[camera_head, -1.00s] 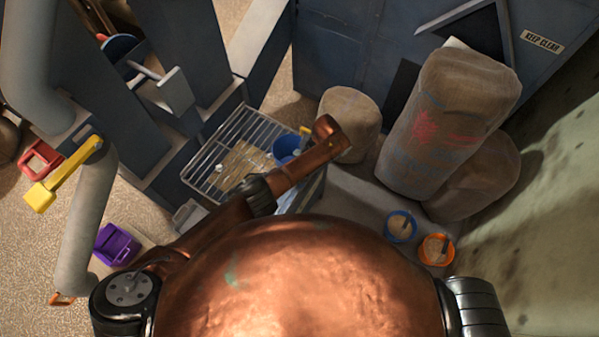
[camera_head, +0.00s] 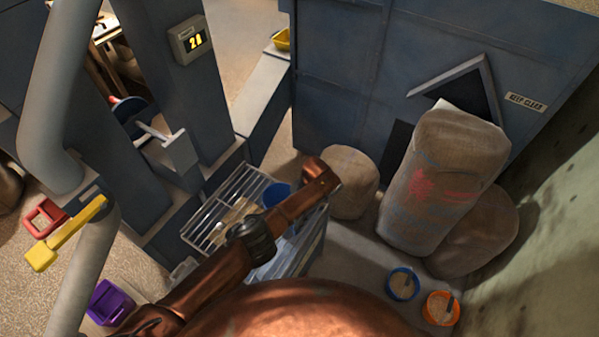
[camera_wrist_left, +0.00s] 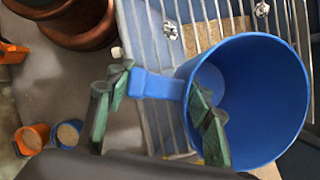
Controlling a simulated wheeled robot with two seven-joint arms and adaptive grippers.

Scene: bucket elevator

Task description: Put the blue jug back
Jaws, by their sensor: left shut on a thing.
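The blue jug (camera_wrist_left: 256,95) fills the right of the left wrist view, its open mouth facing the camera. Its handle (camera_wrist_left: 157,87) points left. My left gripper (camera_wrist_left: 158,118) is shut on it, with the handle between its green fingers; the right finger overlaps the jug's mouth. In the head view the jug (camera_head: 277,194) shows at the right end of a wire rack (camera_head: 216,214), partly behind my copper left arm, which hides the left gripper there. I cannot tell whether the jug touches the rack. My right gripper is not in view.
A blue tub (camera_head: 403,284) and an orange tub (camera_head: 440,308) with pale contents stand on the floor at right. Stuffed sacks (camera_head: 440,185) stand behind them. A display (camera_head: 190,40) is lit.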

